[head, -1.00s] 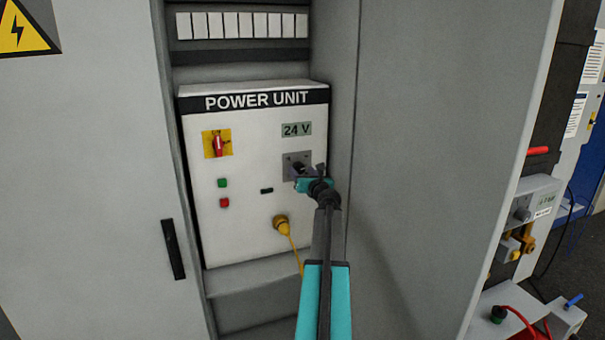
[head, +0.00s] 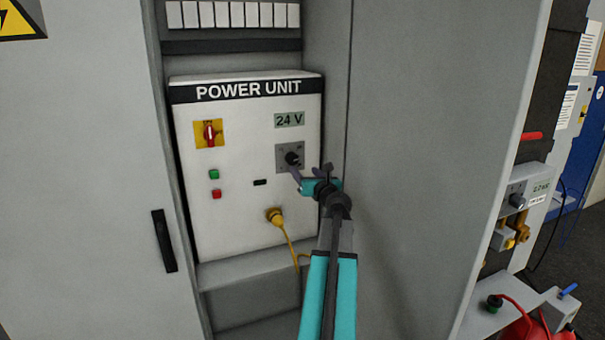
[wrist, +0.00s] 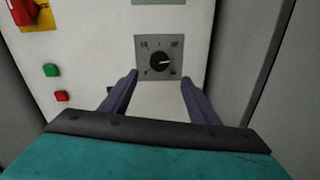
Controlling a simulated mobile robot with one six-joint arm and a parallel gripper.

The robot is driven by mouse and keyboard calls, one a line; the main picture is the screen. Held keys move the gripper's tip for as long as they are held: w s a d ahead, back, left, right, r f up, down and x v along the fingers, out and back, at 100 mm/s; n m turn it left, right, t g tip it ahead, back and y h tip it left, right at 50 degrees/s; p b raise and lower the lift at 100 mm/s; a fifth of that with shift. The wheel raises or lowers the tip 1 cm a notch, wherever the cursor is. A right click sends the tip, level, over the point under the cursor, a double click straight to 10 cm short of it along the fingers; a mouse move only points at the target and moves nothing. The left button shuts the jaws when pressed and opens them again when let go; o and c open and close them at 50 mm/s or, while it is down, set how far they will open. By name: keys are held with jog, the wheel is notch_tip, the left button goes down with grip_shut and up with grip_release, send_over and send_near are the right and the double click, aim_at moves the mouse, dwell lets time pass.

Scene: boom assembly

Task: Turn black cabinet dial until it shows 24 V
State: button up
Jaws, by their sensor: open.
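The black dial (head: 292,158) sits on a grey square plate on the white power unit (head: 240,240). The display (head: 289,120) above it reads 24 V. In the wrist view the dial (wrist: 161,61) shows whole, its light pointer mark aimed to the right. My gripper (head: 309,171) is open and empty, just in front of and below the dial in the head view. In the wrist view its two fingers (wrist: 160,80) are spread either side below the dial, apart from it. The display's digits are cut off in the wrist view.
A red switch on a yellow plate (head: 209,133), a green button (head: 214,174) and a red button (head: 216,194) are left of the dial. A yellow plug (head: 274,215) with a cable hangs below. The cabinet side wall (head: 430,150) stands close on the right.

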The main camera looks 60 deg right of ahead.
jog(key=shift+v, duration=1.35)
